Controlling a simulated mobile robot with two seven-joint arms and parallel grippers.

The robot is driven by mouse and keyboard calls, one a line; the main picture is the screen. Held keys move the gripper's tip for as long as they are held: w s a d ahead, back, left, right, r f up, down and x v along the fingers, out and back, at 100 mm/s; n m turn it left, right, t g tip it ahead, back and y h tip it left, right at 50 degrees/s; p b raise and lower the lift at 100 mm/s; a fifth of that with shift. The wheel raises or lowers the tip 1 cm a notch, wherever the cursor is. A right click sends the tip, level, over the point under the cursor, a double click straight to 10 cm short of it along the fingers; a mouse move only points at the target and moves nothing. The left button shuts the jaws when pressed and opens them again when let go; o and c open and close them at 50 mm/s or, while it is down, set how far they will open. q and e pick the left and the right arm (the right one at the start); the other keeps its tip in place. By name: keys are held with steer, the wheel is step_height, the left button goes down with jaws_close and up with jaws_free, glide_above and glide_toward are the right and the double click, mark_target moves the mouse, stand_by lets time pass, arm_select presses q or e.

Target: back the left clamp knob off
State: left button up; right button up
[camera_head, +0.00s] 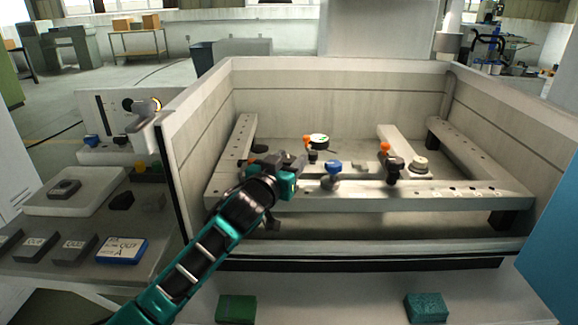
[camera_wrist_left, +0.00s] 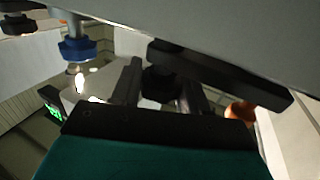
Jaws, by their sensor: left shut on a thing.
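My left gripper (camera_head: 292,164) reaches in from the lower left to the front rail of the tank, at the left clamp. In the left wrist view its two dark fingers (camera_wrist_left: 162,88) are shut on a dark knob (camera_wrist_left: 160,84), one on each side. A black clamp bar (camera_wrist_left: 220,75) lies just above the knob in that view. In the head view the gripper hides most of the left clamp. The right clamp (camera_head: 394,167) stands farther right on the rail, with an orange top (camera_head: 384,148). My right gripper is not in view.
A blue knob (camera_head: 333,167) stands close right of the gripper; it also shows in the left wrist view (camera_wrist_left: 77,48). A round dial (camera_head: 318,141) with an orange part sits behind. Tank walls (camera_head: 330,84) surround the rails. Green blocks (camera_head: 236,308) (camera_head: 426,307) lie in front.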

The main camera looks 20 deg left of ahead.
arm_select(q)
steer(key=n+y+b, duration=0.4)
steer(key=y+b, duration=0.1)
steer(key=y, duration=0.1)
steer(key=shift+b, duration=0.3)
steer(key=shift+r+y+b, duration=0.1)
steer(key=shift+y+b, duration=0.2)
steer(key=shift+b, duration=0.05)
steer(key=shift+r+n+y+b, duration=0.1)
steer(key=shift+n+y+b, duration=0.35)
steer(key=shift+n+y, duration=0.05)
steer(key=shift+r+g+y, duration=0.2)
steer(key=shift+g+y, duration=0.1)
steer(key=o, duration=0.9)
steer(key=shift+o, duration=0.7)
steer(key=shift+f, duration=0.2)
